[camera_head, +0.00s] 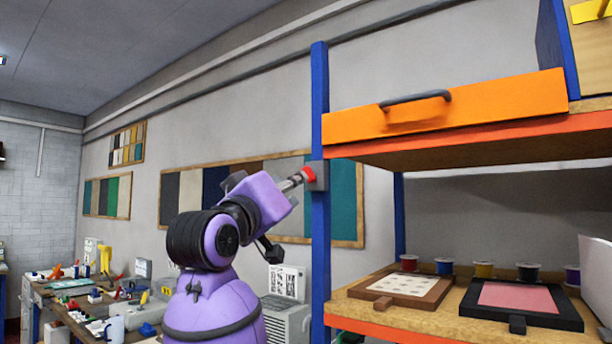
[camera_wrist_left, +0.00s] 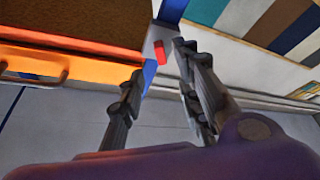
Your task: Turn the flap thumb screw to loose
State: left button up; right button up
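The thumb screw (camera_head: 309,174) is a small red knob on a grey block (camera_head: 319,184) fixed to the blue shelf post (camera_head: 320,110). In the left wrist view the red thumb screw (camera_wrist_left: 160,52) shows as a short bar between my fingertips. My left gripper (camera_head: 299,179) is at the screw, fingers pointing at it. In the left wrist view the left gripper (camera_wrist_left: 160,64) is open, with a gap on each side of the knob; I cannot tell whether the tips reach past it. The orange flap (camera_head: 480,105) with a dark handle is right of the post. My right gripper is out of view.
Below the flap a shelf (camera_head: 350,307) holds two framed boards (camera_head: 405,287) (camera_head: 520,300) and several spools. A cluttered workbench (camera_head: 75,300) stands at the lower left. Colour sample boards (camera_head: 350,200) hang on the wall behind the post.

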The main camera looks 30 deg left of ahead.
aim_at(310, 175)
pick_arm(q)
jog(key=x, duration=0.8)
jog(key=shift+s, duration=0.1)
jog(key=shift+c, duration=0.2)
jog(key=shift+a, duration=0.1)
grip_shut()
